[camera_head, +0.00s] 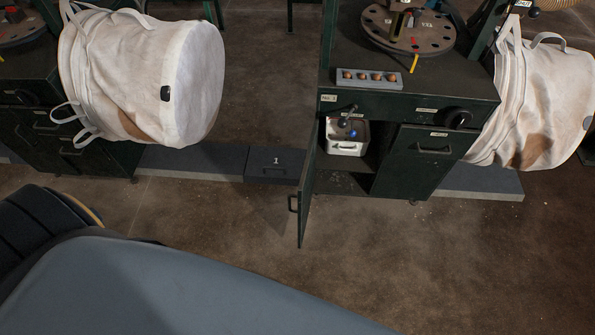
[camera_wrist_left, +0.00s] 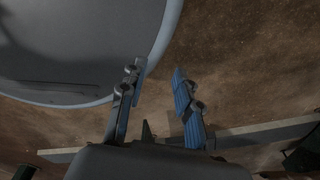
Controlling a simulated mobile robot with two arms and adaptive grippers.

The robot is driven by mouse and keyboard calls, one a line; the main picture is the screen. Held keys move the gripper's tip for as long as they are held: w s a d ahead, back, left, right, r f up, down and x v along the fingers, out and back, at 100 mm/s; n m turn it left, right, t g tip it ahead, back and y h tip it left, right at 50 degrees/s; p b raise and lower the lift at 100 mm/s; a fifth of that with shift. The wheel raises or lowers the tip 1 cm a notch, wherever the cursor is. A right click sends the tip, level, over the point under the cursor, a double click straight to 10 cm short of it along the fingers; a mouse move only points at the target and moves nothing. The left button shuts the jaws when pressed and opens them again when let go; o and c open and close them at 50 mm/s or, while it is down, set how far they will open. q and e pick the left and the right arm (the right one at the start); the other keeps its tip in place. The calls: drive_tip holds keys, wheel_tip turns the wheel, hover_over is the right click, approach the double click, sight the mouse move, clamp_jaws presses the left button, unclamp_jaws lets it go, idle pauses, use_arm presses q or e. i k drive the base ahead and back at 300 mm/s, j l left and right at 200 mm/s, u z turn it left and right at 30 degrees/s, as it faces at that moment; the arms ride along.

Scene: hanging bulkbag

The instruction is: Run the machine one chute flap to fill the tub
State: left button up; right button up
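Machine one (camera_head: 345,182) is a dark green cabinet with a "No. 1" label (camera_head: 328,98). Its left door (camera_head: 308,195) stands open. A white tub (camera_head: 346,148) sits inside the open compartment, with something blue at its top. A dark lever-like part (camera_head: 348,114) is just above the tub; I cannot tell whether this is the chute flap or how it is set. My left gripper (camera_wrist_left: 159,75) shows in the left wrist view, fingers apart and empty over the floor, away from the tub. My right gripper is in neither view.
A small tray of round brown pieces (camera_head: 369,78) and a turntable disc (camera_head: 408,30) are on top. A black knob (camera_head: 457,118) is on the front. White bulk bags hang at left (camera_head: 145,75) and right (camera_head: 545,95). The brown floor (camera_head: 440,260) in front is clear.

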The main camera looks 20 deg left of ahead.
sight(352, 133)
drive_tip(key=j+z, duration=0.15)
drive_tip(key=j, duration=0.7)
drive_tip(key=j+z, duration=0.2)
drive_tip(key=j, duration=0.7)
drive_tip(key=k, duration=0.05)
